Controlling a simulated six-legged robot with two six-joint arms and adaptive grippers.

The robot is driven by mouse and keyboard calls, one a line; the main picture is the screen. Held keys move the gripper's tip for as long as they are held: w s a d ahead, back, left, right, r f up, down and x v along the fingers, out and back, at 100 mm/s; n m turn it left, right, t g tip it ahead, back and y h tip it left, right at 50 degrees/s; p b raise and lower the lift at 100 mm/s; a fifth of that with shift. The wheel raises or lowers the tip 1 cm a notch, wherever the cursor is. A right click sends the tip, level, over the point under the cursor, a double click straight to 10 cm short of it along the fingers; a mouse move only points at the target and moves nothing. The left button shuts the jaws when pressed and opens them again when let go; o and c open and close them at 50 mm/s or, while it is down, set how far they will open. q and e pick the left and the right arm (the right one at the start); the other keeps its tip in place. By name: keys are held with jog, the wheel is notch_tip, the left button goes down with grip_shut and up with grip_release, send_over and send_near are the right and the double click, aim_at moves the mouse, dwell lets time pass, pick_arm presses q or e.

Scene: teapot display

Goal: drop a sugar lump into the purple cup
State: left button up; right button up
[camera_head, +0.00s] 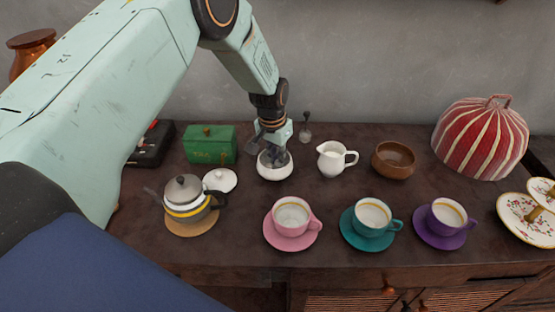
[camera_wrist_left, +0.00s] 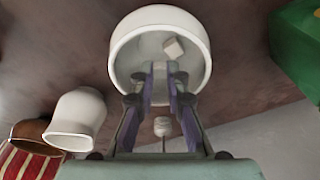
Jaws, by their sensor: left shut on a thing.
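The purple cup (camera_head: 447,216) stands upright on a purple saucer (camera_head: 427,232) at the right front in the head view. The white sugar bowl (camera_head: 275,171) is open, near the middle of the table. My left gripper (camera_head: 275,155) points down into the bowl, far to the left of the purple cup. In the left wrist view, its fingertips (camera_wrist_left: 161,74) are inside the bowl (camera_wrist_left: 122,52), close together and shut on a sugar lump, which the fingers mostly hide. Another pale sugar lump (camera_wrist_left: 173,47) shows just past the tips. My right gripper is out of view.
A pink cup (camera_head: 291,217) and a teal cup (camera_head: 371,217) stand left of the purple one. A white jug (camera_head: 335,158) and brown bowl (camera_head: 393,160) are behind them. A teapot (camera_head: 188,199), white lid (camera_head: 220,180) and green box (camera_head: 209,144) are at left.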

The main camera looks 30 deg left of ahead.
pick_arm(q)
notch_tip(320, 180, up, 10)
jog(key=p, duration=0.1)
jog(key=shift+f, duration=0.2)
